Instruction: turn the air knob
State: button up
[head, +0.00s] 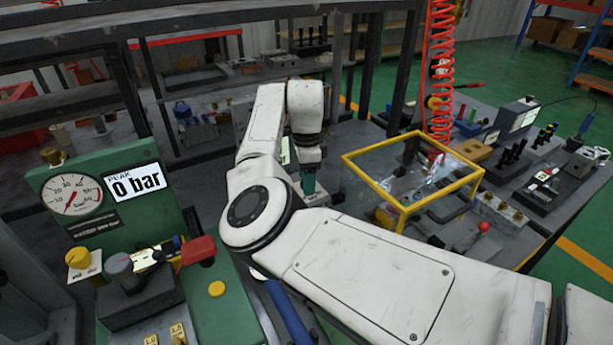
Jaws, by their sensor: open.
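The green test panel (210,300) at the left carries a round gauge (72,194) and a display reading "PEAK 0 bar" (136,184). A yellow knob (78,258) and a grey round knob (118,263) stand in front of the gauge; I cannot read which one is the air knob. A red handle (198,250) sits to their right on a brass valve body (153,256). My gripper (308,178) points down near the middle of the view, well to the right of the knobs and apart from them. It is open; its fingertips are small and partly unclear against something teal.
A yellow-framed clear box (412,180) stands right of my gripper. A red coiled hose (441,70) hangs behind it. A red-topped lever (483,226) and several valve blocks stand at the right. My arm crosses the foreground and hides part of the bench.

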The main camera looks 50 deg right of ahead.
jog(key=shift+c, duration=0.2)
jog(key=c, duration=1)
jog(key=shift+r+n+p, duration=0.1)
jog(key=shift+n+p, duration=0.2)
jog(key=shift+p, duration=0.15)
jog(key=n+p, duration=0.2)
jog(key=p, duration=0.1)
jog(key=shift+r+n, duration=0.1)
jog(key=shift+n, duration=0.3)
jog(key=n+p, duration=0.4)
jog(key=n, duration=0.1)
jog(key=shift+p, duration=0.35)
jog(key=n+p, duration=0.3)
jog(key=n, duration=0.2)
jog(key=shift+n, duration=0.4)
jog(key=shift+w+n+p, duration=0.1)
jog(key=shift+n+p, duration=0.95)
jog(key=shift+n, duration=0.75)
